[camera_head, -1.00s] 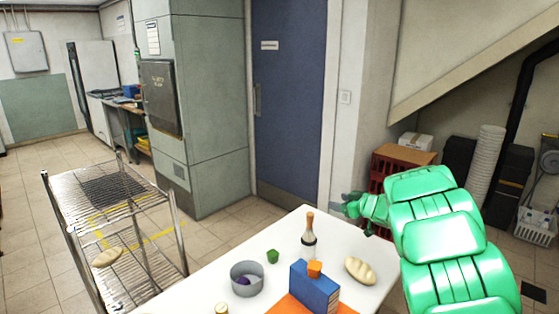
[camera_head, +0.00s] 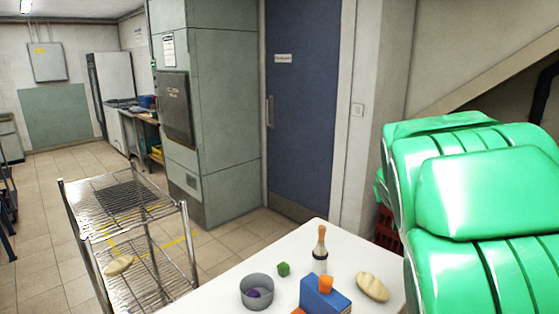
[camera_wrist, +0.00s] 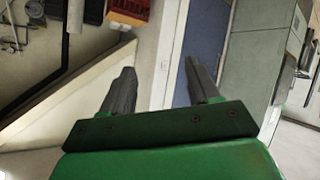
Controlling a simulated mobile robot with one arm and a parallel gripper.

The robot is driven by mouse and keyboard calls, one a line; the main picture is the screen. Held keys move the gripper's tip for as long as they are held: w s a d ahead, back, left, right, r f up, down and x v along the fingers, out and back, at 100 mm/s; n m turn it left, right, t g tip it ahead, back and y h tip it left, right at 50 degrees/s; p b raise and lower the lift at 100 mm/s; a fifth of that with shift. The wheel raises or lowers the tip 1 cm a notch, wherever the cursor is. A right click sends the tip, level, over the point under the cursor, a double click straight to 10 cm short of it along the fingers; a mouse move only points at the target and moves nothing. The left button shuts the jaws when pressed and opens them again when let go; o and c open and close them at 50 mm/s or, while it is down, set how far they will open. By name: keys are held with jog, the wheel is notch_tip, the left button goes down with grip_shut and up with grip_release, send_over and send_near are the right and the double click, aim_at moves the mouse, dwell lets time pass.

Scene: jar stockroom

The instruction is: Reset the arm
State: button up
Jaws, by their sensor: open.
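My gripper (camera_wrist: 160,82) shows in the wrist view with its two dark fingers spread apart and nothing between them. The wrist view looks tilted, with a blue door (camera_wrist: 205,40) and a wall beyond the fingers. In the head view my green arm is folded up large at the right, and it hides my gripper there.
A wire rack (camera_head: 150,209) stands left.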

jog(key=s+a+f+g+y, duration=0.1)
jog(key=s+a+f+g, duration=0.1)
jog(key=s+a, duration=0.45)
jog(key=s+a+f+g+y, duration=0.1)
jog(key=s+a+g, duration=0.15)
jog(key=s, duration=0.65)
jog(key=s+a+f+g+y, duration=0.1)
jog(key=s+a+f, duration=0.1)
jog(key=s+a, duration=0.4)
jog(key=s+f+g, duration=0.3)
jog(key=s+g, duration=0.1)
jog(key=s, duration=0.9)
jog(key=s+f+g, duration=0.3)
jog(key=s, duration=1.1)
jog(key=shift+a+g+y, duration=0.3)
jog(key=shift+g+y, duration=0.05)
jog(key=shift+y, duration=0.05)
jog(key=shift+f, duration=0.1)
